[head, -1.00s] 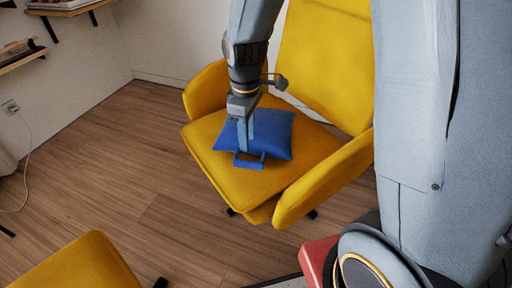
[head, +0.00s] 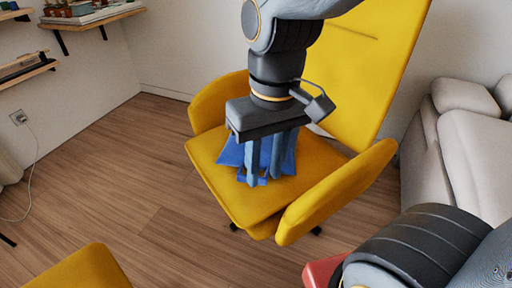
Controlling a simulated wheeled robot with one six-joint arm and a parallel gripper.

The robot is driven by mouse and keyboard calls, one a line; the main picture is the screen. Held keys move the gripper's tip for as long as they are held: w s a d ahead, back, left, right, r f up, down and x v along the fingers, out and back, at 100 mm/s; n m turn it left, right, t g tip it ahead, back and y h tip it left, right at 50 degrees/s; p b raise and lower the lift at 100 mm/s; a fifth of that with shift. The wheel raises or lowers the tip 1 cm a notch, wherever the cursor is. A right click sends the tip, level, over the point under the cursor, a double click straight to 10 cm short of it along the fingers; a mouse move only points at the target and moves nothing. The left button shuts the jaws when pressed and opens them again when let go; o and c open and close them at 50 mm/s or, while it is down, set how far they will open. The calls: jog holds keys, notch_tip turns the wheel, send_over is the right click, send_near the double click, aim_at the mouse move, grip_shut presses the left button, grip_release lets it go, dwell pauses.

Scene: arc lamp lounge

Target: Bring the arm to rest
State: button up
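My gripper (head: 265,178) is in the middle of the head view, pointing down in front of the yellow armchair (head: 365,60). Its grey-blue fingers are spread, with a gap between them, and I see nothing held in it. A blue cushion (head: 231,153) lies on the armchair's seat behind the fingers. The fingers and palm hide much of it, and I cannot tell whether they touch it. My forearm rises from the gripper to the top of the view.
The armchair's armrests (head: 335,192) stand close on both sides of the gripper. A light grey sofa (head: 475,150) is at the right. Another yellow seat (head: 75,270) is at the bottom left. Wall shelves (head: 95,17) hang at the upper left. Wooden floor (head: 120,165) is free at the left.

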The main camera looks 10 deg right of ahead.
dwell(0.8)
jog(key=d+r+m+p, duration=0.3)
jog(key=d+r+p, duration=0.6)
jog(key=p, duration=0.9)
jog(key=shift+d+r+h+p, duration=0.3)
jog(key=shift+r+p, duration=0.1)
jog(key=shift+r, duration=0.35)
